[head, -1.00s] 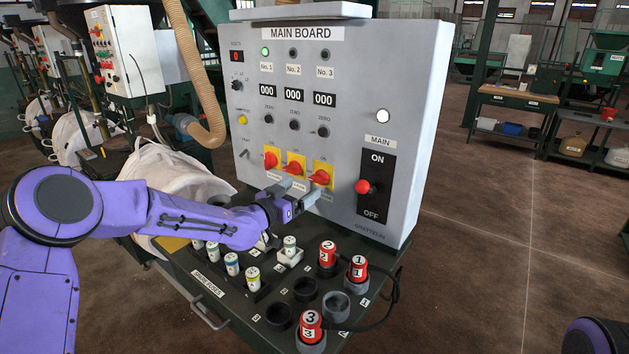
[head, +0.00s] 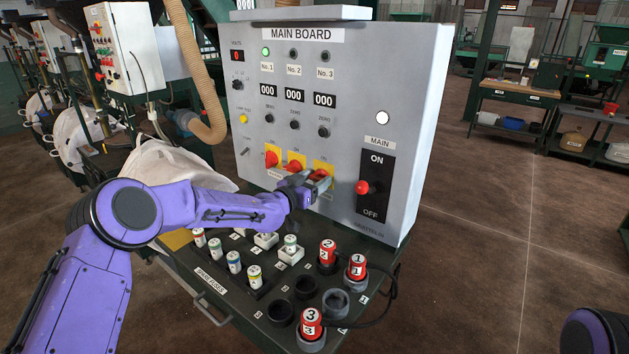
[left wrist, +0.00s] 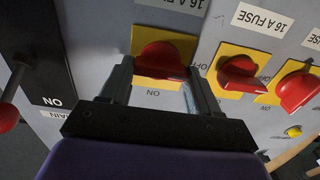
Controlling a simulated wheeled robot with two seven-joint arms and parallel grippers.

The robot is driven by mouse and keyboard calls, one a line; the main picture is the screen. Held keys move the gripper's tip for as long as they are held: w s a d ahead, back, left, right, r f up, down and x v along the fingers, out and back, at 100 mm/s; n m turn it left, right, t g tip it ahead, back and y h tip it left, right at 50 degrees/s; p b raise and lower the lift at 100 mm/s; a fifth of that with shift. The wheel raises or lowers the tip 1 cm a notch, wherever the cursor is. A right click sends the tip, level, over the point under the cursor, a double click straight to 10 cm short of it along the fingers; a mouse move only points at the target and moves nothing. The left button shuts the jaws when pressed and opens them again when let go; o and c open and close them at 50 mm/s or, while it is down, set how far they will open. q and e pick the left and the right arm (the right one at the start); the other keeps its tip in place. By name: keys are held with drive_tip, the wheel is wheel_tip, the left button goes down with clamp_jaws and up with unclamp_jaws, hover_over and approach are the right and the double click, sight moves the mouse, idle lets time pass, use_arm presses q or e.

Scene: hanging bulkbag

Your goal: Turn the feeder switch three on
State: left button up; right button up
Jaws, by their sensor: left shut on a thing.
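The grey main board (head: 345,100) carries three red rotary switches on yellow plates. Switch three (head: 320,174) is the rightmost in the head view, partly covered by my left gripper (head: 318,182). In the left wrist view the board appears upside down, and the red knob of switch three (left wrist: 163,58) sits between the two fingers of my left gripper (left wrist: 157,75), which is shut on it. Switch two (head: 294,167) and switch one (head: 271,159) are to its left, untouched. The No. 1 lamp (head: 265,51) glows green; the No. 3 lamp (head: 325,57) is dark. My right gripper is out of view.
The red-knobbed main lever (head: 363,187) stands just right of switch three. Below, a shelf (head: 228,303) holds several small fuses and numbered red plugs, such as plug one (head: 357,268), under my left forearm. Open floor lies to the right.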

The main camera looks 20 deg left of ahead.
use_arm(q)
drive_tip(key=shift+d+f+m+b, duration=0.1)
drive_tip(key=shift+f+m+b, duration=0.15)
drive_tip(key=shift+m+b, duration=0.85)
drive_tip(key=shift+s+d+f+m+b, duration=0.1)
drive_tip(key=shift+m+b, duration=3.8)
drive_tip(key=shift+b, duration=0.3)
drive_tip(key=shift+s+d+m+b, duration=0.1)
drive_tip(key=shift+m+b, duration=3.8)
drive_tip(key=shift+b, duration=0.3)
drive_tip(key=o, duration=1.1)
drive_tip(key=shift+c, duration=0.2)
